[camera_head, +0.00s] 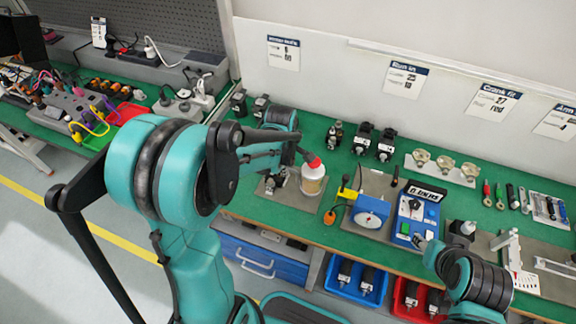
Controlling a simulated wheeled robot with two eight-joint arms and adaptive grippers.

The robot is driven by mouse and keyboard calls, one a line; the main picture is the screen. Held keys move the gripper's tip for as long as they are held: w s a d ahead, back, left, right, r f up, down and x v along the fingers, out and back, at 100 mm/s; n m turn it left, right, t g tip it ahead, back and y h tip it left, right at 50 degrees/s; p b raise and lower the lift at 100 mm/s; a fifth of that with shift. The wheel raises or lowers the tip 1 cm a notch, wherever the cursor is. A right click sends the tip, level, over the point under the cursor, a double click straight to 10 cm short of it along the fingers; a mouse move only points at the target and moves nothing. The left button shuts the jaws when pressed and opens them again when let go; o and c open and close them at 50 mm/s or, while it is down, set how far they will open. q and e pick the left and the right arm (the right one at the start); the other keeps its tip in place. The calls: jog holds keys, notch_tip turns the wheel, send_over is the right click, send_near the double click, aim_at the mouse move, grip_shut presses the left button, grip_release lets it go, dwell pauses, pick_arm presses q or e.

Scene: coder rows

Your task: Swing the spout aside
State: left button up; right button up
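My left arm reaches over the bench from the left. Its gripper (304,154) is close to the spout, and the wrist partly hides it; contact and finger opening cannot be made out. My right gripper (422,243) is at the lower right, beside a blue box with a display (415,215), apart from the jar; its fingers are too small to read.
A blue gauge unit (369,214) stands right of the jar. Black devices (362,138) and a tray of round parts (443,165) are behind. Hand tools (499,196) lie at right. Blue (355,279) and red bins (414,300) sit below the front edge.

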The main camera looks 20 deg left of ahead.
pick_arm(q)
grip_shut()
jog(key=shift+w, duration=0.1)
jog(key=w+d+m+g+h, duration=0.2)
jog(key=w+d+m, duration=0.5)
jog(key=m, duration=1.1)
jog(key=shift+w+p, duration=0.45)
jog(key=shift+w, duration=0.35)
jog(key=shift+d, duration=0.1)
grip_release()
